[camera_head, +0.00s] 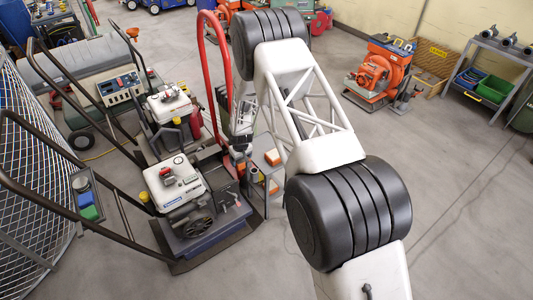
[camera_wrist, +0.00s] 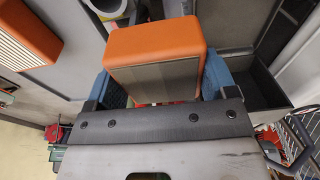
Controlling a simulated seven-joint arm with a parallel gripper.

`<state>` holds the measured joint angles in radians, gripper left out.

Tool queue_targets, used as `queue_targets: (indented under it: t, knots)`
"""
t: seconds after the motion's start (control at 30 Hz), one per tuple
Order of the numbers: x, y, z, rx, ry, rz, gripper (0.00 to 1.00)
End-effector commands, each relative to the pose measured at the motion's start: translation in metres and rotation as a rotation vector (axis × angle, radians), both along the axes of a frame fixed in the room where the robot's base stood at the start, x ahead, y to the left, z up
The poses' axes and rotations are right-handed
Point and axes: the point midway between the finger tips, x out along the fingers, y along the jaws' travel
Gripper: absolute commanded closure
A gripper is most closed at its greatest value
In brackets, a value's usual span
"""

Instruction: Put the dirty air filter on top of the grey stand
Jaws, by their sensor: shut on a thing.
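My gripper (camera_wrist: 165,88) is shut on an orange-framed air filter (camera_wrist: 153,42) with dull grey-brown pleats, the dirty one by its look. Its blue finger pads press on two opposite sides of the filter. A second orange filter (camera_wrist: 28,36) with paler pleats lies on a grey surface at the left of the wrist view. In the head view, my gripper (camera_head: 240,152) is beside the small grey stand (camera_head: 264,160), just behind the nearest aerator. Orange items (camera_head: 272,158) show at the stand. The held filter is hard to make out there.
The aerator (camera_head: 180,185) with a white engine stands left of the stand, its dark handle bars reaching left. An open dark box (camera_wrist: 268,95) is right of the held filter in the wrist view. A red hoop handle (camera_head: 216,70) rises behind.

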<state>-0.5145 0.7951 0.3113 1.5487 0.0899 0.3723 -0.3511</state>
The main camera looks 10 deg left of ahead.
Motion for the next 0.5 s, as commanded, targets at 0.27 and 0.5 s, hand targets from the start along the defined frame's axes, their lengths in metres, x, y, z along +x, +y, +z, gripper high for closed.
queue_targets:
  t: [0.27, 0.5]
  knots:
    - [0.086, -0.027, 0.025, 0.001, -0.002, -0.002, 0.49]
    - [0.143, -0.054, 0.044, 0.000, -0.001, -0.001, 0.49]
